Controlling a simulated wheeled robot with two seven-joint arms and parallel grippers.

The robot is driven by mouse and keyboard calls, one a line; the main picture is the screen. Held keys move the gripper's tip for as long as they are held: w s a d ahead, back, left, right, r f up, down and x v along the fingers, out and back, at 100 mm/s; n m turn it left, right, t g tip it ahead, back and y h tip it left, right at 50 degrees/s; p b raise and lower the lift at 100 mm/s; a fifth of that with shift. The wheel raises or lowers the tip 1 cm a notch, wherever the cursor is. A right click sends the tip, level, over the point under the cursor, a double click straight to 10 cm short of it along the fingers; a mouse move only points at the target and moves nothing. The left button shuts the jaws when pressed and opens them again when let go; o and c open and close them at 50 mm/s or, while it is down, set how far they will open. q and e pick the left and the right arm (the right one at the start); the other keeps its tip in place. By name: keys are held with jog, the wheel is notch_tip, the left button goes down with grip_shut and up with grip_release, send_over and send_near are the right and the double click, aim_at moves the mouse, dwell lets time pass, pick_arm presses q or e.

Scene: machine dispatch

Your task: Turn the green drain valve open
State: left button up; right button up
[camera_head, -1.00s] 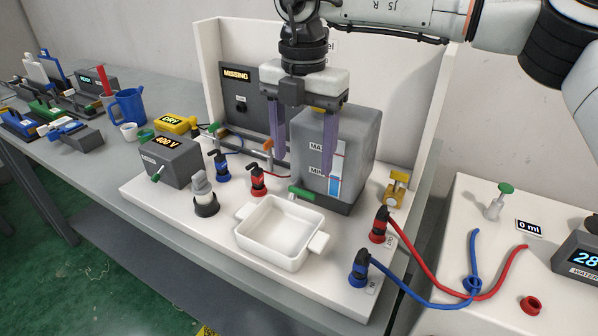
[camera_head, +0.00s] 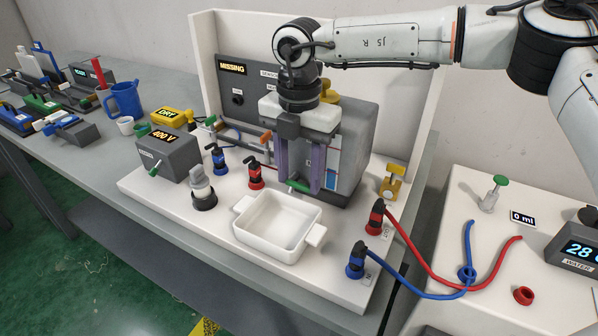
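The green drain valve handle (camera_head: 297,186) is at the foot of the grey tank (camera_head: 352,150), just behind the white tray (camera_head: 278,226). It lies roughly crosswise. My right gripper (camera_head: 299,184) points down in front of the tank, with its two purple fingers apart and their tips beside the handle, one on each side. Whether a finger touches the handle I cannot tell. The fingers partly hide the tank's front and its level markings. My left gripper is not in view.
Blue and red plugs (camera_head: 256,174) and a grey 400 V box (camera_head: 168,152) stand to the left. A yellow clamp (camera_head: 392,182) and hose connectors (camera_head: 375,217) are at the right. The tray sits close in front of the valve.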

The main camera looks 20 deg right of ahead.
jog(key=shift+w+a+r+g+h+p, duration=0.15)
jog(key=shift+w+g+h+p, duration=0.1)
jog(key=shift+g+h+p, duration=0.2)
jog(key=shift+w+a+r+g+h, duration=0.15)
jog(key=shift+w+g+h, duration=0.1)
jog(key=shift+g+h, duration=0.45)
jog(key=shift+w+a+r+g+h, duration=0.2)
jog(key=shift+g+h, duration=0.25)
jog(key=shift+g, duration=0.4)
jog(key=shift+f, duration=0.1)
jog(key=o, duration=1.1)
jog(key=shift+c, duration=0.2)
